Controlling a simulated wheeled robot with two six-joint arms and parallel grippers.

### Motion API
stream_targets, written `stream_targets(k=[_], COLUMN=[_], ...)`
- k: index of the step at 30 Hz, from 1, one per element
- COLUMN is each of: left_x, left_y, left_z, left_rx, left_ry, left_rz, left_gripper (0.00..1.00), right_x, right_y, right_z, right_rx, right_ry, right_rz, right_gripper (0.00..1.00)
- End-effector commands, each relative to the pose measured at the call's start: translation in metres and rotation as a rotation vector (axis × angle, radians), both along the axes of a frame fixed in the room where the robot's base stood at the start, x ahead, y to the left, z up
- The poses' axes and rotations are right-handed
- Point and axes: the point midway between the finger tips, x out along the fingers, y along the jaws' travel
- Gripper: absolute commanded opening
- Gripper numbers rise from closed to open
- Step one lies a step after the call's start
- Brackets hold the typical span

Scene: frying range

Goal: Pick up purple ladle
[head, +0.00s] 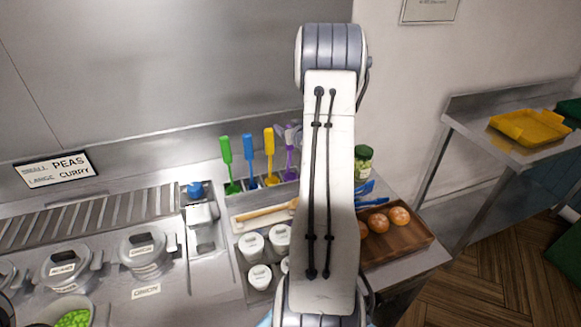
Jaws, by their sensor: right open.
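The purple ladle (290,162) stands upright at the right end of a row of coloured ladles at the back of the counter. My right arm rises through the middle of the head view and covers the area just right of the ladle. My right gripper (284,132) shows only in part beside the arm, at the top of the purple handle. It is open; whether it touches the handle I cannot tell. My left gripper is not in view.
Green (227,155), blue (249,155) and yellow (269,150) ladles stand left of the purple one. White-lidded containers (251,244) sit in front. A green jar (363,163) and a wooden tray (412,243) with round brown food are right of my arm.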

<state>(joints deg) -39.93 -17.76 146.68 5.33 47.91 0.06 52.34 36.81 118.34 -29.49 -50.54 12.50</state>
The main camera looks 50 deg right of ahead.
Motion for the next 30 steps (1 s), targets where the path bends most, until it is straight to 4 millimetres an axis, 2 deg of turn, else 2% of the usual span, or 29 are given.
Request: stream_targets(k=[3, 9, 10, 14, 15, 26, 30], left_x=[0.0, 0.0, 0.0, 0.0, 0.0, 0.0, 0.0], left_y=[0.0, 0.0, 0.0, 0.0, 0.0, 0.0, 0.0], left_z=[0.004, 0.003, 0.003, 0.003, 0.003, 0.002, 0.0], left_rx=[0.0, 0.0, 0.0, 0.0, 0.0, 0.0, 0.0], left_ry=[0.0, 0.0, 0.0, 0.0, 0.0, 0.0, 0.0], left_rz=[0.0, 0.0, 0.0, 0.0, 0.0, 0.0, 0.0], left_gripper=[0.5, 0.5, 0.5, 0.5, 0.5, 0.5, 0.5], right_x=[0.007, 0.007, 0.007, 0.007, 0.007, 0.007, 0.007], right_y=[-0.003, -0.003, -0.003, -0.003, -0.003, -0.003, -0.003], right_z=[-0.002, -0.003, -0.003, -0.003, -0.003, -0.001, 0.009], right_rx=[0.0, 0.0, 0.0, 0.0, 0.0, -0.001, -0.002], right_ry=[0.002, 0.001, 0.001, 0.001, 0.001, 0.0, -0.002], right_rz=[0.001, 0.001, 0.001, 0.001, 0.001, 0.0, 0.0], right_gripper=[0.7, 0.7, 0.66, 0.16, 0.01, 0.0, 0.0])
